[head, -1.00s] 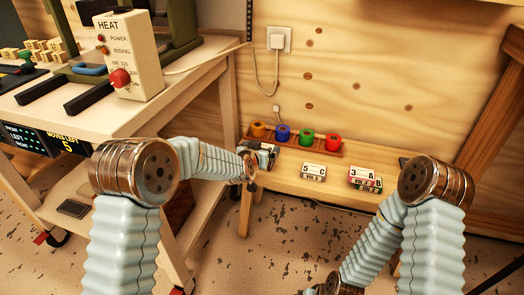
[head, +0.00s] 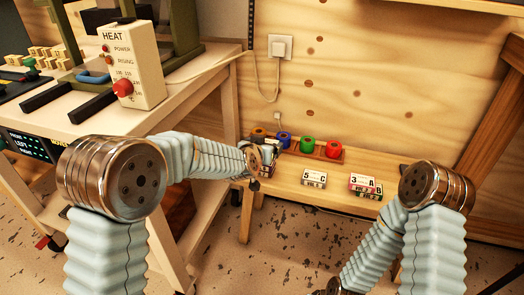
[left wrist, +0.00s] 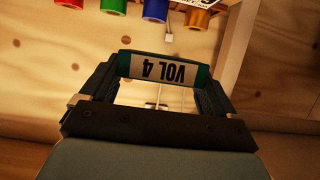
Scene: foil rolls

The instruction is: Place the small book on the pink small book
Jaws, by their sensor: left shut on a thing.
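My left gripper (left wrist: 158,88) is shut on a small teal book (left wrist: 165,68) labelled VOL 4, upside down in the left wrist view. In the head view my left gripper (head: 266,157) is at the left end of the low bench, in front of the coloured rolls; the held book is hard to make out there. A small book marked 5 C (head: 314,178) lies on the bench to its right. Farther right is a stack with a book marked 3 A (head: 363,181) on top and pinkish and dark edges showing.
A wooden rack (head: 329,155) holds orange, blue, green and red rolls behind the books. A wall socket with a cord (head: 280,47) is above. A worktable (head: 170,115) with a HEAT box (head: 130,65) stands left. Bare bench lies between the two book spots.

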